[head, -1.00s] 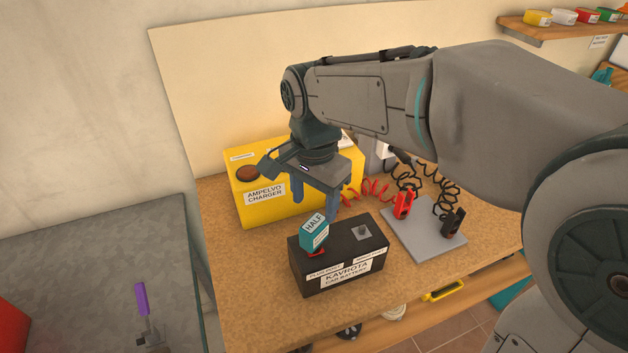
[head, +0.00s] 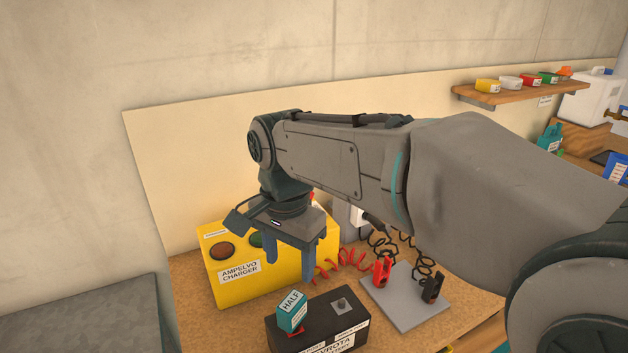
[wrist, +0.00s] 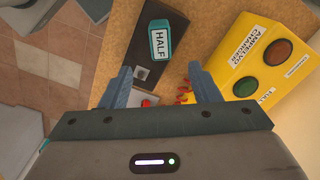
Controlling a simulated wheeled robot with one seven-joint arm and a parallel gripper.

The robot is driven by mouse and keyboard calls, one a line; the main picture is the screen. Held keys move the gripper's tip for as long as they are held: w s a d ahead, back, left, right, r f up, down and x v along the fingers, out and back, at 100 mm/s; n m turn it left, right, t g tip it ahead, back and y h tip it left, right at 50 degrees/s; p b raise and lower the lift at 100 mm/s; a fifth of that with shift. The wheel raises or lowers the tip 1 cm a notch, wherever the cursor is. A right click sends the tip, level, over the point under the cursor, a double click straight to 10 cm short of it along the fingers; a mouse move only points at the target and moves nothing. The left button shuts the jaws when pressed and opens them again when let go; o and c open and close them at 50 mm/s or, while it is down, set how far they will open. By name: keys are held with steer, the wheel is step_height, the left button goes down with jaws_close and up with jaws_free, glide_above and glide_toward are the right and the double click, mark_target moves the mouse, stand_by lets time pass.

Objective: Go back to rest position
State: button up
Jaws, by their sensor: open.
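My gripper (head: 291,258) is open and empty, pointing down above the wooden bench in front of the yellow charger (head: 215,289). Its two blue-grey fingers also show in the wrist view (wrist: 165,82), spread apart with nothing between them. The black car battery (head: 325,318) stands below and nearer than the gripper, cut off by the lower edge of the head view. A teal block labelled HALF (head: 291,312) sits on the battery's left end. In the wrist view the battery (wrist: 150,72) and the teal block (wrist: 160,40) lie beyond the fingers.
A red clamp (head: 382,270) and a black clamp (head: 432,288) stand on a grey plate (head: 400,312) right of the battery. Their coiled cables run behind my arm. A shelf (head: 520,94) with coloured containers is at upper right. A grey table (head: 90,318) is at left.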

steer(key=s+d+f+n+t, duration=0.1)
steer(key=s+d+f, duration=0.3)
steer(key=d, duration=0.7)
steer(key=s+d+f+n+t, duration=0.2)
steer(key=s+d+f+n, duration=0.2)
steer(key=d, duration=0.7)
steer(key=shift+d+n, duration=0.3)
steer(key=shift+d, duration=0.05)
